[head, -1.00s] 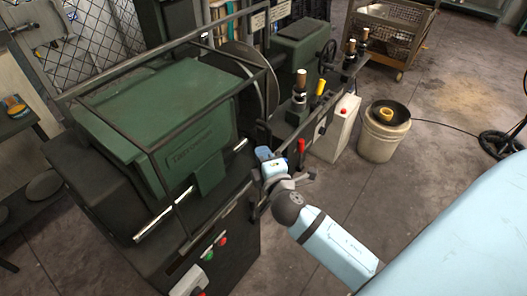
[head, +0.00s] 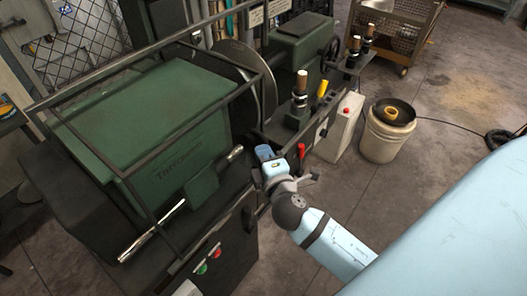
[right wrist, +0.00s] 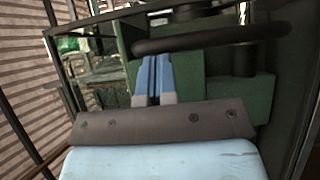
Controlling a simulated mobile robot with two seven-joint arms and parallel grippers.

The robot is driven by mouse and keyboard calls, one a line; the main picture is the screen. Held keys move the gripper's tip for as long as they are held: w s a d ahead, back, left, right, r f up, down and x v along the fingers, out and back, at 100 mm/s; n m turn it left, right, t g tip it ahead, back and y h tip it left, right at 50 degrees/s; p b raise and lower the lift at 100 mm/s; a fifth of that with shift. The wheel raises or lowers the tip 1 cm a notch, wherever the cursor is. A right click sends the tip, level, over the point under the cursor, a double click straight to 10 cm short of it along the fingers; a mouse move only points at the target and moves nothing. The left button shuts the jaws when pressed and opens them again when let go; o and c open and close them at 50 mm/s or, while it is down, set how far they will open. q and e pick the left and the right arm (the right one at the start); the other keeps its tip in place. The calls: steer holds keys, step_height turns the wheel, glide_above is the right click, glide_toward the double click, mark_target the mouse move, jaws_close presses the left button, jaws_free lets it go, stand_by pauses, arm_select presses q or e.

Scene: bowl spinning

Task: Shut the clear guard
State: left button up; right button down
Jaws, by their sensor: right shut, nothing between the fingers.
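The clear guard (head: 190,129) is a dark bar frame with see-through panels around the green headstock (head: 150,115) of the lathe. My right gripper (head: 267,153) is at the guard's lower right corner, beside the machine's front edge. In the right wrist view, its blue fingers (right wrist: 153,78) are together and empty. A thick dark bar (right wrist: 210,38) crosses just past the fingertips there. I cannot tell whether the fingers touch it. My left gripper is out of view.
A round metal plate (head: 250,80) stands behind the frame. A red lever (head: 300,151) and a yellow handle (head: 321,88) are near my right gripper. A bucket (head: 386,143) stands on the floor at right.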

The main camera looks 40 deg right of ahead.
steer(key=shift+d, duration=0.1)
stand_by(0.3)
steer(key=w+d, duration=0.4)
steer(key=d, duration=0.8)
steer(key=w+d+p, duration=0.1)
steer(key=w+d, duration=0.3)
steer(key=d, duration=0.9)
steer(key=w+d+p, duration=0.1)
steer(key=w+d, duration=0.3)
steer(key=d, duration=0.9)
steer(key=shift+w+d+r, duration=0.2)
steer(key=shift+w, duration=0.05)
steer(key=shift+d+r, duration=0.1)
